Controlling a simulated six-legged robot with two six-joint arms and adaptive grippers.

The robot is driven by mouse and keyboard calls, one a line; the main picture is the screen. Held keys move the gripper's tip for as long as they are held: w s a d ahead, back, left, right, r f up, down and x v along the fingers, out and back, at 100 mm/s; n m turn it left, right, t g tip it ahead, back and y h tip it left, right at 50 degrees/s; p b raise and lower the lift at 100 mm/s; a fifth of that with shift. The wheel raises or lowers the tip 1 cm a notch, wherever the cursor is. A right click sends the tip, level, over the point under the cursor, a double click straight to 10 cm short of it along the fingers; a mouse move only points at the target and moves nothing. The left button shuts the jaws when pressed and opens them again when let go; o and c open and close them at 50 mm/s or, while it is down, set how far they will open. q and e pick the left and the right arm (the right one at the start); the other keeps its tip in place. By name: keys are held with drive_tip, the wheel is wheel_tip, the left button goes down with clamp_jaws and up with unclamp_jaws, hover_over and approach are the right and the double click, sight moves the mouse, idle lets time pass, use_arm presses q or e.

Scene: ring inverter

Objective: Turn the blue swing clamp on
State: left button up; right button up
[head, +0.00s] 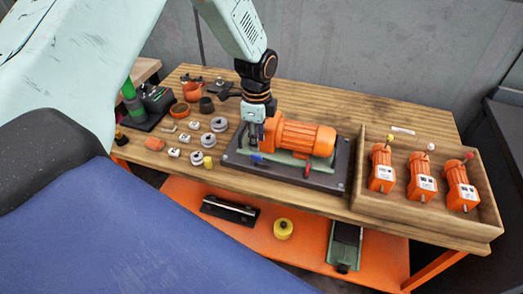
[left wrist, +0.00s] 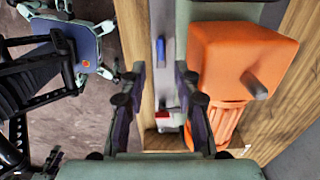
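The blue swing clamp (head: 258,158) sits at the front left of the orange motor (head: 305,137) on the dark fixture plate (head: 320,178). In the left wrist view its blue handle (left wrist: 161,51) lies ahead, in line with the gap between my fingers. My left gripper (head: 254,143) is above the blue clamp, by the motor's left end. In the left wrist view the left gripper (left wrist: 160,78) is open, its fingers apart with nothing gripped; contact with the handle cannot be told. A red clamp handle (head: 307,170) is further right along the fixture. My right gripper is not in view.
A wooden tray (head: 473,222) with several small orange motors (head: 421,178) is at the right. Rings, small parts and a green stand (head: 133,102) are at the left. The orange lower shelf (head: 300,243) carries a yellow part (head: 283,229). A grey wall stands behind.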

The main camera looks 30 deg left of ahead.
sight(256, 156)
use_arm(q)
drive_tip(key=f, duration=0.5)
drive_tip(key=shift+a+f, duration=0.2)
drive_tip(key=shift+a, duration=0.2)
drive_tip(key=shift+d+f, duration=0.2)
drive_tip(key=shift+f, duration=0.1)
drive_tip(key=shift+r, duration=0.1)
drive_tip(key=shift+s, duration=0.1)
drive_tip(key=shift+c, duration=0.2)
drive_tip(key=shift+a, duration=0.1)
drive_tip(key=shift+c, duration=1.4)
clamp_jaws()
